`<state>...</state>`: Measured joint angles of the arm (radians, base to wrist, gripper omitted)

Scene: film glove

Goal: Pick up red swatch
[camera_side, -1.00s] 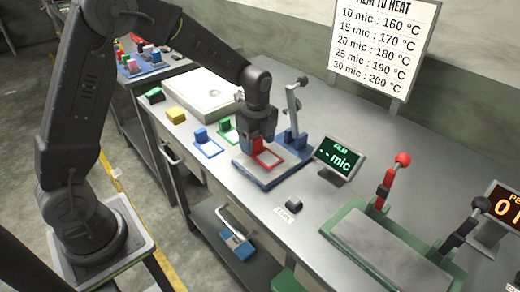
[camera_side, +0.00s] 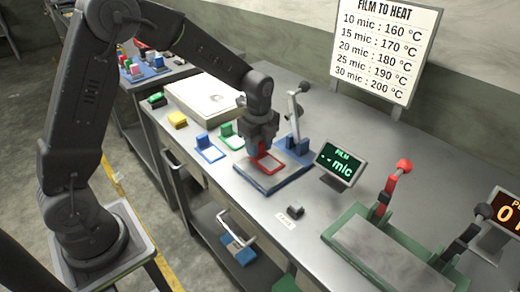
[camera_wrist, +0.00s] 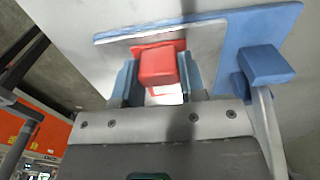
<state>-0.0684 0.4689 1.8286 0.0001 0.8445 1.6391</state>
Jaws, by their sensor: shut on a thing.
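The red swatch (camera_side: 271,163) is a red open frame with a red block handle. It is at the blue-edged gauge plate (camera_side: 250,183), low over or on its grey top; I cannot tell if it touches. My gripper (camera_side: 262,146) is above the plate with its jaws shut on the red block. In the wrist view the red block (camera_wrist: 157,66) sits between the two blue-grey fingers. The blue swatch (camera_side: 209,149) and green swatch (camera_side: 230,136) lie on the bench to the left.
A blue block with a lever (camera_side: 297,144) stands at the plate's right side. A film display (camera_side: 339,162) is to its right. A green sealer with a red-knobbed lever (camera_side: 398,183) is at the front right. A white box (camera_side: 208,97) lies behind.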

